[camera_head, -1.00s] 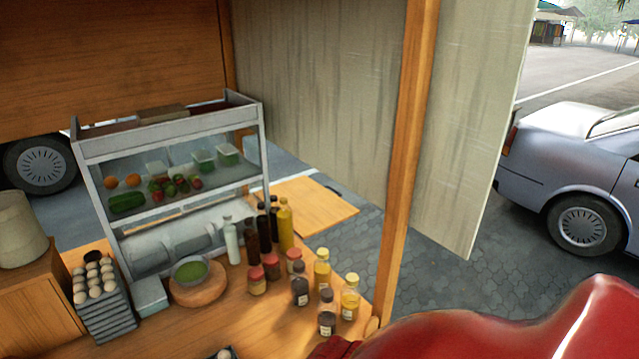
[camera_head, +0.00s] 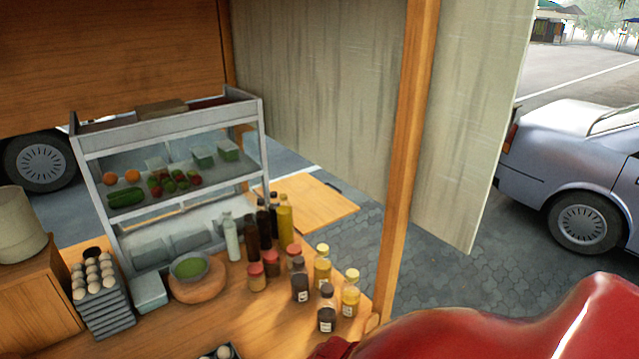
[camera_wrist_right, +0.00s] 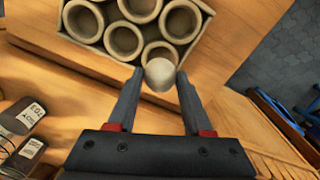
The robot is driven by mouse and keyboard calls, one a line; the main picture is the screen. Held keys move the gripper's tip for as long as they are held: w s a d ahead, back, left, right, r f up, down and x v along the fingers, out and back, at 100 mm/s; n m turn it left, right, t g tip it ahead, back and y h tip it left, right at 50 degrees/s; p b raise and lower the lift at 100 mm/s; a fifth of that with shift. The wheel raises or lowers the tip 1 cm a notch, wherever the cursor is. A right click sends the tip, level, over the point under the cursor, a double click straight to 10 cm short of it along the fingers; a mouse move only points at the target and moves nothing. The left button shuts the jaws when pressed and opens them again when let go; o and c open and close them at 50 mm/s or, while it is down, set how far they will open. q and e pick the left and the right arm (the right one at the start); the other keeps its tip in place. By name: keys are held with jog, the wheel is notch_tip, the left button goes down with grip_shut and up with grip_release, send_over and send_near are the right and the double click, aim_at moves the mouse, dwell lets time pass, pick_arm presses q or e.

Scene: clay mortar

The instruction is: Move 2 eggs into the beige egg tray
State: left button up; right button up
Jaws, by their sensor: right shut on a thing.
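In the right wrist view my right gripper (camera_wrist_right: 160,82) is shut on a pale egg (camera_wrist_right: 160,75), held between its fingertips. Just beyond the fingers lies a beige tray (camera_wrist_right: 207,10) with several round hollows. The egg overlaps the near edge of the tray in this view; I cannot tell whether it touches it. The hollows that show look empty. In the head view, several eggs (camera_head: 93,278) sit on a stack of grey egg trays (camera_head: 108,317) at the left of the counter. My left gripper is not in view.
Several sauce bottles (camera_head: 323,268) and jars stand mid-counter, beside a green bowl (camera_head: 188,267) on a round board. A glass display case (camera_head: 168,150) stands behind. A wooden post (camera_head: 405,160) rises at right.

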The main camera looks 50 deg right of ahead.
jog(key=shift+f+b, duration=1.65)
jog(key=shift+f, duration=0.8)
dwell(0.8)
jog(key=o, duration=0.8)
jog(key=shift+o, duration=0.2)
notch_tip(320, 180, up, 8)
jog(key=shift+w+d+f+b, duration=0.1)
jog(key=shift+f+b, duration=0.15)
jog(key=shift+b, duration=0.2)
notch_tip(320, 180, up, 10)
jog(key=p, duration=0.2)
jog(key=shift+s, duration=0.2)
